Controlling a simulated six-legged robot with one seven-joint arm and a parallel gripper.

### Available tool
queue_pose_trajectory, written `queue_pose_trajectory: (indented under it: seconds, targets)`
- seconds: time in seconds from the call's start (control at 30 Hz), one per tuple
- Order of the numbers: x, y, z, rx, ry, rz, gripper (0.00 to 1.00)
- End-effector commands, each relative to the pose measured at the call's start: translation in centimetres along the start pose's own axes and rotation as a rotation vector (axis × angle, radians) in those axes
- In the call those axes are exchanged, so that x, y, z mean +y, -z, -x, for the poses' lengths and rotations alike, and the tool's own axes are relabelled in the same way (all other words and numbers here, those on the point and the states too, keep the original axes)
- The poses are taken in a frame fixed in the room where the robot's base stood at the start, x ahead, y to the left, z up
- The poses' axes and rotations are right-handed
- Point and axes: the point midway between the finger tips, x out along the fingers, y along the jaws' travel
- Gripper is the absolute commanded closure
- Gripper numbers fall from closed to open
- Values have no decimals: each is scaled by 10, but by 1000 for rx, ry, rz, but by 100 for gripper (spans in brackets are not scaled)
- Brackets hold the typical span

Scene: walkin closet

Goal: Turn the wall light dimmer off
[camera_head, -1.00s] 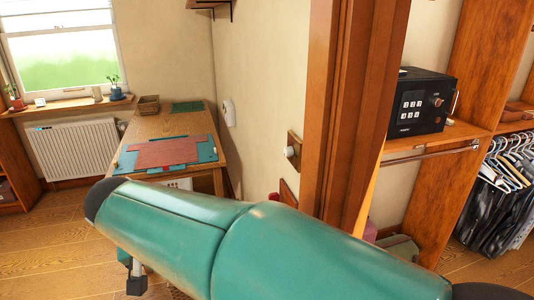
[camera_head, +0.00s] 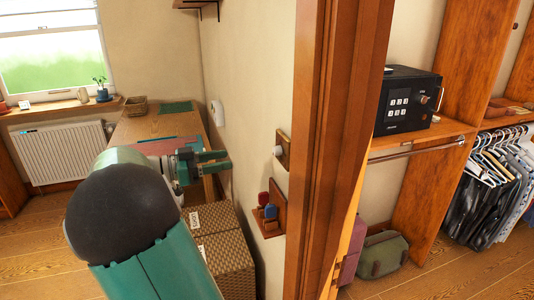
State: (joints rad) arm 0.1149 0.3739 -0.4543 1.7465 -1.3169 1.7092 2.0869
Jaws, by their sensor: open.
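The likely wall light dimmer is a wooden plate with a pale round knob (camera_head: 279,151), on the cream wall just left of the wooden door frame. The knob's setting is too small to read. My gripper (camera_head: 224,160) is at the end of my teal arm, left of the knob and at a similar height in the picture. Its two fingers point right and are apart, with nothing between them. It is not touching the knob. My large arm link hides part of the floor and desk.
A wooden wall rack with red and blue items (camera_head: 268,212) is below the dimmer. A white wall device (camera_head: 217,112) is further back. Woven boxes (camera_head: 222,245) stand under my gripper. The door frame (camera_head: 335,150) rises close on the right; a black safe (camera_head: 408,99) sits beyond it.

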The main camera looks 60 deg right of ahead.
Motion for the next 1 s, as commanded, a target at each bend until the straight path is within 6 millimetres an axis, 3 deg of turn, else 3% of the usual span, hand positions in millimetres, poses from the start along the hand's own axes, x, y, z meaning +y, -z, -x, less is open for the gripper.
queue_pose_trajectory:
  seconds: [0.6, 0.8, 1.0]
  targets:
    - [2, -1, -110, -7, -2, 4, 54]
    - [1, -1, -131, -7, 0, 4, 54]
    - [1, -1, -134, -7, 1, 4, 54]
